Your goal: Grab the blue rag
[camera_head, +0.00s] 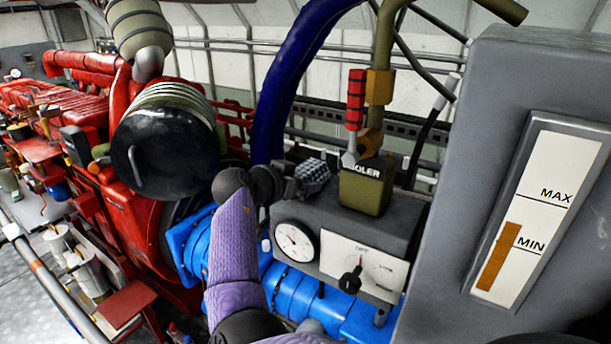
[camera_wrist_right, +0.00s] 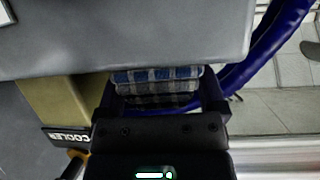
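The blue rag (camera_head: 313,171) is a folded checked cloth at the back left of the grey box top, left of the olive filler cap. In the right wrist view the rag (camera_wrist_right: 156,82) shows as stacked blue, white and dark layers between the fingers. My right gripper (camera_head: 288,184) is at the rag's left side in the head view. In the wrist view the right gripper's (camera_wrist_right: 161,98) fingers stand wide apart, one on each side of the rag. Whether they press on it cannot be told. My left gripper is not in view.
The olive filler cap (camera_head: 366,188) stands close right of the rag. A thick blue hose (camera_head: 275,95) rises behind the gripper. A tall grey gauge cabinet (camera_head: 440,200) fills the right. A red engine (camera_head: 130,215) and a black-ended cylinder (camera_head: 165,155) are on the left.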

